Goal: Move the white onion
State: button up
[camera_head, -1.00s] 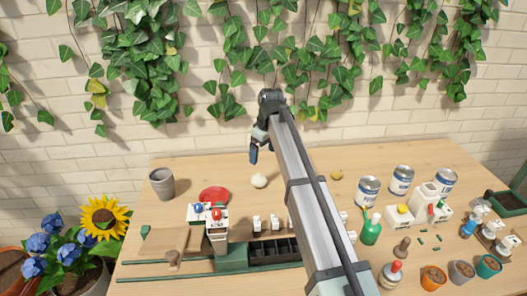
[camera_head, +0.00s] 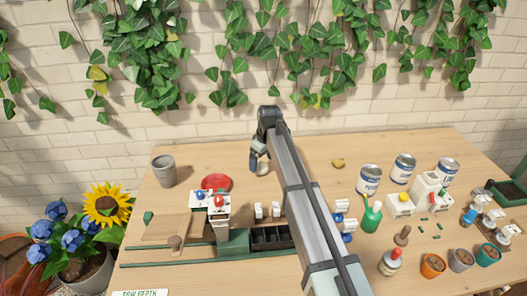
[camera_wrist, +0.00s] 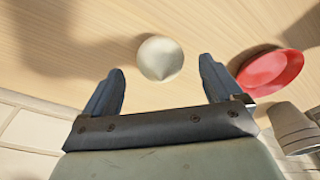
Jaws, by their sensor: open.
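The white onion (camera_wrist: 160,58) is a pale round bulb on the wooden table. In the wrist view it sits just beyond and between my two blue fingertips, with a gap on each side. My gripper (camera_wrist: 161,75) is open and empty. In the head view my gripper (camera_head: 256,166) hangs beside and partly in front of the onion (camera_head: 263,169). Whether a finger touches the onion cannot be told there.
A red saucer (camera_wrist: 273,72) and a grey pot (camera_wrist: 292,125) are at the right in the wrist view. A yellowish lump (camera_head: 338,163) and white-and-blue cans (camera_head: 369,180) stand right of my arm. A dark seed tray (camera_head: 270,237) lies nearer.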

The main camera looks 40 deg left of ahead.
aim_at(261, 166)
jog(key=shift+a+f, duration=0.15)
jog(key=shift+f, duration=0.7)
jog(key=shift+a+f, duration=0.1)
jog(key=shift+f, duration=0.7)
jog(key=shift+c, duration=0.3)
jog(key=c, duration=1.1)
jog(key=shift+w+d, duration=7.05)
jog(key=shift+w, duration=0.05)
jog(key=o, duration=1.1)
jog(key=shift+o, duration=0.2)
jog(key=shift+r, duration=0.1)
